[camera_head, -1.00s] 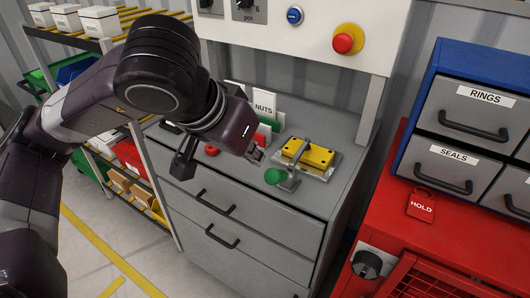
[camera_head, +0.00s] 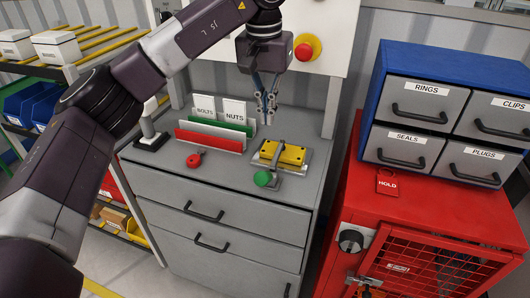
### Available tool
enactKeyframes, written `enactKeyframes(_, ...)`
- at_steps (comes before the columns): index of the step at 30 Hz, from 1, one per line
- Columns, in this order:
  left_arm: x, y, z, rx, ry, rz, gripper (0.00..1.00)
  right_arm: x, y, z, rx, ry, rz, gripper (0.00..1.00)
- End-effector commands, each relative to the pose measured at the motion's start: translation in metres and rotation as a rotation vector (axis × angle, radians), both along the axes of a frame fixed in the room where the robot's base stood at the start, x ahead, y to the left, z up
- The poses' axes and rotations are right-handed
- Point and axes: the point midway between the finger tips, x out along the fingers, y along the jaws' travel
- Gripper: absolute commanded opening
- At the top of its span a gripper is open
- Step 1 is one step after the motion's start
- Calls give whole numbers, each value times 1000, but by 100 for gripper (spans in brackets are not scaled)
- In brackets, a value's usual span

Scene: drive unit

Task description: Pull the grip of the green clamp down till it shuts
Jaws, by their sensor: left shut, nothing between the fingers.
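The green clamp's round grip (camera_head: 262,178) sits low at the front of the counter, in front of a yellow block (camera_head: 284,154) on a grey metal plate. A thin metal arm of the clamp (camera_head: 276,160) runs from near the grip up over the block. Whether the clamp presses on the block is too small to tell. My left gripper (camera_head: 268,121) hangs above and behind the yellow block, fingers pointing down, shut and empty. It is apart from the green grip. My right gripper is not in view.
A red knob (camera_head: 194,160) sits left of the clamp, before the red and green dividers and the BOLTS and NUTS cards (camera_head: 234,111). A white panel with a red button (camera_head: 304,52) stands behind. A red cabinet (camera_head: 415,205) stands right.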

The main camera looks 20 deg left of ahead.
Motion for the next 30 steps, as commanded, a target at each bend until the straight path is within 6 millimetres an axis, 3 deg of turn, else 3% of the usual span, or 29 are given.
enactKeyframes(5, 2, 1, -19, 1, 4, 1, 0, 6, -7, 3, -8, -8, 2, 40)
enactKeyframes(17, 10, 0, -100, 0, 6, 1, 0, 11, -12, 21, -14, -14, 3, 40)
enactKeyframes(24, -9, 1, -123, 0, 3, 1, 0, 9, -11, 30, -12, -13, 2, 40)
enactKeyframes(30, -14, 1, -130, 0, 0, 1, 0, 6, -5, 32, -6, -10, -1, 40)
